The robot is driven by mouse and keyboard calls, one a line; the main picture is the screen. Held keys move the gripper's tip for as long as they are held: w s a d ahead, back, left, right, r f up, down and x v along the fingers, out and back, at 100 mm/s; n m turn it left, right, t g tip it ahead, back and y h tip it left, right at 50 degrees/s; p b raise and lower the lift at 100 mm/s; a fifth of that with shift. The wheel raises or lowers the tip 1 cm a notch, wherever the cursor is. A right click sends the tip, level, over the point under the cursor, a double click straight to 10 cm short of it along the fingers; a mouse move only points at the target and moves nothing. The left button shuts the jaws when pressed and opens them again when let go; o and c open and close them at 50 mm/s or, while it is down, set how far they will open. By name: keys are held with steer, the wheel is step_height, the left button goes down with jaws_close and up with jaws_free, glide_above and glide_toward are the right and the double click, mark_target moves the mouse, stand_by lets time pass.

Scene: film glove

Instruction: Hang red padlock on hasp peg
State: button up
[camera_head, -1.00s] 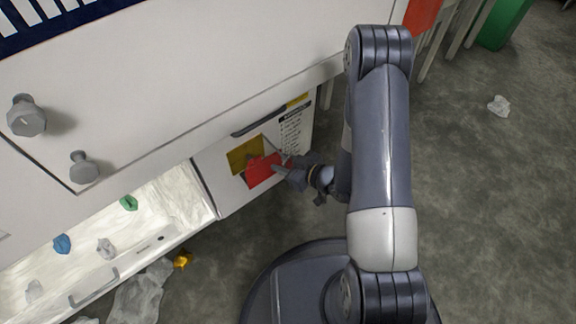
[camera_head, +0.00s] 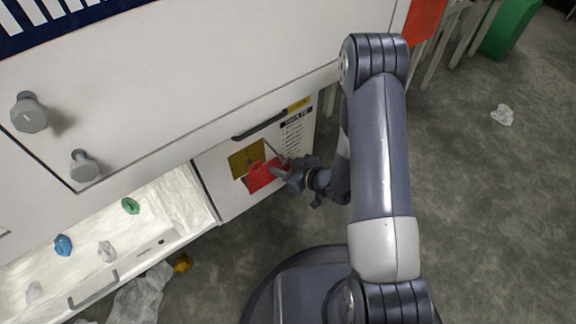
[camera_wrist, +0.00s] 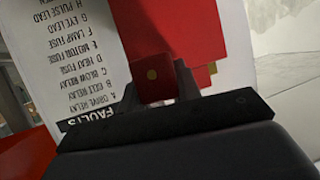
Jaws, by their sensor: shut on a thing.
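My gripper (camera_head: 287,173) is shut on the red padlock (camera_head: 262,176) and holds it in front of the white machine panel. In the wrist view the red padlock (camera_wrist: 155,82) sits between the two fingers (camera_wrist: 158,85), with a larger red surface running up behind it. A yellow-brown plate (camera_head: 246,157) on the panel is partly hidden behind the padlock. A thin grey line shows just above the padlock; I cannot tell if it is the shackle. I cannot make out the hasp peg, nor whether the padlock touches the panel.
A printed fault list (camera_head: 292,132) is on the panel to the right, also in the wrist view (camera_wrist: 85,60). A dark handle (camera_head: 259,126) is above. An open lit tray (camera_head: 185,228) with coloured scraps lies left. Grey knobs (camera_head: 29,112) project at upper left.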

steer(key=shift+w+f, duration=0.2)
steer(key=shift+w, duration=0.3)
steer(key=shift+w+f, duration=0.15)
steer(key=shift+w, duration=0.3)
steer(key=o, duration=0.9)
steer(key=shift+a, duration=0.1)
steer(key=shift+o, duration=0.2)
steer(key=shift+s+r, duration=0.2)
steer(key=shift+s, duration=0.1)
steer(key=shift+o, duration=0.7)
steer(key=p+v, duration=0.3)
steer(key=v, duration=0.8)
steer(key=shift+s+p, duration=0.3)
steer(key=shift+s, duration=0.3)
steer(key=b+x, duration=0.1)
steer(key=x, duration=0.4)
steer(key=b+x, duration=0.1)
steer(key=x, duration=0.4)
steer(key=shift+w+a+b, duration=0.1)
steer(key=shift+w+b, duration=0.2)
steer(key=shift+w, duration=0.2)
steer(key=shift+w+a, duration=0.3)
steer(key=shift+a, duration=0.05)
